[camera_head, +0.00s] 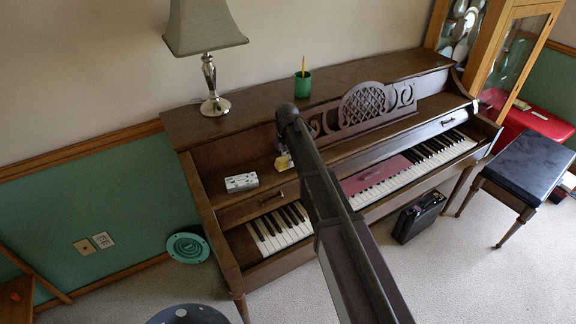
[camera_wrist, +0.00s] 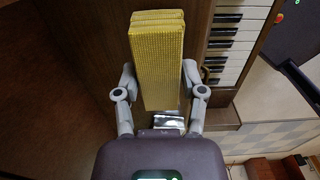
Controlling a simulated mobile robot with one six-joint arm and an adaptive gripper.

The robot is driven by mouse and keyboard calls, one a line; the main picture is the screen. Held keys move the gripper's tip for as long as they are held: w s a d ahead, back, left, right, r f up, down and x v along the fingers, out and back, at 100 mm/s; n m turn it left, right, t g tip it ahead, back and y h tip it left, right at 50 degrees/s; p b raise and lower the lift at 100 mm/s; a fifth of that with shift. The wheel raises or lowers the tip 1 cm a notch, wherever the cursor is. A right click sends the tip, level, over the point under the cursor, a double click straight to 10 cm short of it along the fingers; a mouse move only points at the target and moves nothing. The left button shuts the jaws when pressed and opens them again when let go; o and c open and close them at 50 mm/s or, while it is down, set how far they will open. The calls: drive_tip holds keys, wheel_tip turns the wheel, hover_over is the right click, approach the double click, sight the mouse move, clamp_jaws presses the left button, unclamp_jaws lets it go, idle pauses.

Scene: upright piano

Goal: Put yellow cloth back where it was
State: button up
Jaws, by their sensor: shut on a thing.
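The yellow cloth (camera_wrist: 157,60) is a folded, textured block in the wrist view. My gripper (camera_wrist: 159,85) has one grey finger on each side of it and is shut on it. In the head view, a small yellow patch (camera_head: 284,162) shows beside my arm, over the piano's ledge left of the music stand; my arm hides most of the gripper there. I cannot tell whether the cloth touches the wood below it. The upright piano (camera_head: 240,111) is dark brown, with its keys (camera_head: 280,229) uncovered on the left.
A small white patterned box (camera_head: 241,182) lies on the ledge left of my gripper. A pink-red cloth (camera_head: 376,174) lies along some keys. On the piano top stand a lamp (camera_head: 211,80) and a green cup (camera_head: 302,86) with a pencil. The music stand (camera_head: 365,108) rises to the right.

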sight(287, 157)
drive_tip(key=shift+f, duration=0.55)
drive_tip(key=shift+f+b, duration=0.15)
drive_tip(key=shift+b, duration=0.25)
drive_tip(key=o, duration=1)
drive_tip(key=shift+r, duration=0.2)
wheel_tip(287, 157, up, 12)
drive_tip(key=p, duration=1.2)
drive_tip(key=shift+d, duration=0.1)
